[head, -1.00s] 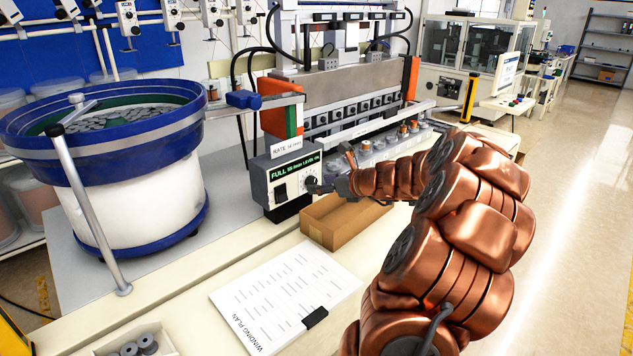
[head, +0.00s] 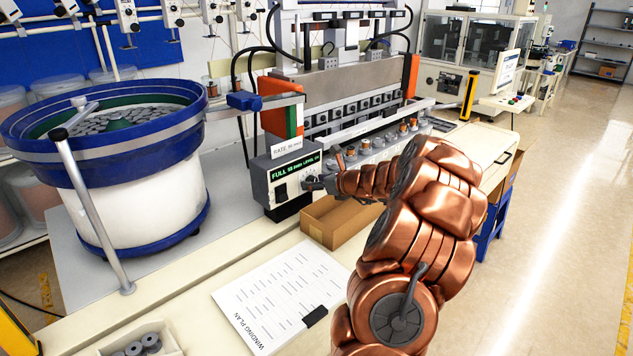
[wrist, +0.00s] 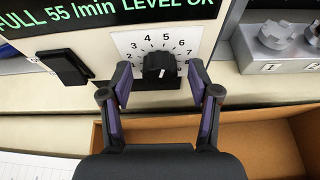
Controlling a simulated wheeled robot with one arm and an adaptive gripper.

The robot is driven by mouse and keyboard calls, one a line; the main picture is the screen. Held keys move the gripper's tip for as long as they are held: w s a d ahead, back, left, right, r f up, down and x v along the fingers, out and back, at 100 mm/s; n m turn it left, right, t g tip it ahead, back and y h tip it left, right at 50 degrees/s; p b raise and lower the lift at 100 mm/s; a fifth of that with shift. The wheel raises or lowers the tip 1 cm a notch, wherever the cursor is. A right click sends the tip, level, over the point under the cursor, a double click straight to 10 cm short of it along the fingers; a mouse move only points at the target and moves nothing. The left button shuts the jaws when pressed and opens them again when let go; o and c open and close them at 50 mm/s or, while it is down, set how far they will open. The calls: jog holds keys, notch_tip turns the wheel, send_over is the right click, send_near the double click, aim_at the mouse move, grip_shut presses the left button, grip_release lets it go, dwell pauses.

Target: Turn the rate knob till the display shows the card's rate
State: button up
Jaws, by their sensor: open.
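The black rate knob (wrist: 159,66) sits on a white numbered dial (wrist: 128,42) on the front of the grey control box (head: 262,180). My gripper (wrist: 160,83) is open, with one purple-padded finger on each side of the knob and visible gaps between. In the head view my gripper (head: 318,184) is at the dial and largely hides the knob. The green-lit display (wrist: 105,12) reads "FULL 55 /min LEVEL OK" and also shows in the head view (head: 295,166). The white rate card (head: 286,147) stands on top of the box; its number is too small to read surely.
A black rocker switch (wrist: 65,67) is left of the dial. An open cardboard box (head: 345,236) lies just below my gripper. The blue bowl feeder (head: 105,170) stands left, and a winding plan sheet (head: 265,300) lies in front.

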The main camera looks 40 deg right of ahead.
jog(key=shift+c, duration=0.3)
jog(key=c, duration=1.1)
jog(key=shift+a+f+n+h+b, duration=0.15)
jog(key=shift+n+h+b, duration=0.65)
jog(key=shift+b, duration=1.55)
jog(key=o, duration=1.2)
jog(key=shift+c, duration=0.2)
